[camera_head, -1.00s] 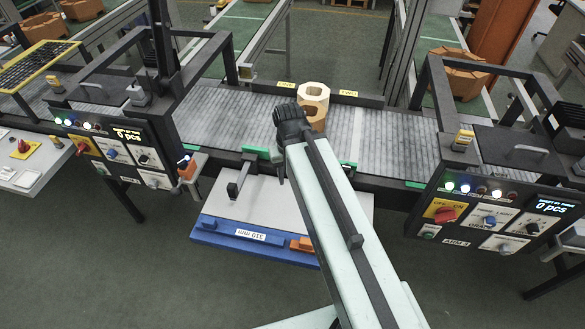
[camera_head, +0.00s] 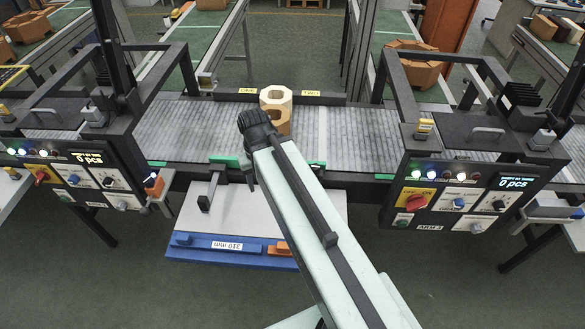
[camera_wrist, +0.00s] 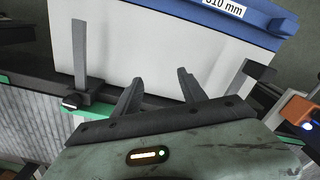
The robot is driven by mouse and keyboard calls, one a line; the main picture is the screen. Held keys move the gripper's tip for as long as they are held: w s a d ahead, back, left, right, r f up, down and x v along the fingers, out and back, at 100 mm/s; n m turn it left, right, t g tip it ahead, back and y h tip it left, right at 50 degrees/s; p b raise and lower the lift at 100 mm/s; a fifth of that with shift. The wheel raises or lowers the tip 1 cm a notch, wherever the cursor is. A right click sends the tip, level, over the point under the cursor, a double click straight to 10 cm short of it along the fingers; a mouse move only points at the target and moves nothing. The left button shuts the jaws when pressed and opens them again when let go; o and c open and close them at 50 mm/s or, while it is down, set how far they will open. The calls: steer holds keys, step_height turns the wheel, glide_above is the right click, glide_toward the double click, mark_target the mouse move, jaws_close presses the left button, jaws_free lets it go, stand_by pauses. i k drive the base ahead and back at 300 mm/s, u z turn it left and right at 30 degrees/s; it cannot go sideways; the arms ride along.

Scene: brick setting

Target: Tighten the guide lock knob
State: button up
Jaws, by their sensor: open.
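I cannot tell for sure which part is the guide lock knob. A small orange block (camera_head: 278,249) sits at the right end of the blue bar (camera_head: 215,247) marked 310 mm, along the front of a white plate (camera_head: 240,215). Another orange part (camera_head: 153,183) is at the left console's right side; what looks like the same kind of part shows at right in the wrist view (camera_wrist: 298,110). Dark brackets (camera_head: 207,195) join the conveyor edge to the plate. My gripper (camera_wrist: 158,88) is open and empty, its fingers pointing over the white plate. In the head view my arm hides part of the plate.
A grey roller conveyor (camera_head: 360,135) runs across, carrying a tan hollow block (camera_head: 276,110). Console panels with knobs and lights stand left (camera_head: 80,180) and right (camera_head: 455,200). Black frames rise over the conveyor at both sides. The floor in front is clear.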

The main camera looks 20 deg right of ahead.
mark_target(316, 167)
steer(key=u, duration=0.05)
steer(key=k, duration=0.5)
steer(key=u, duration=0.7)
steer(key=i, duration=0.75)
steer(key=u, duration=0.1)
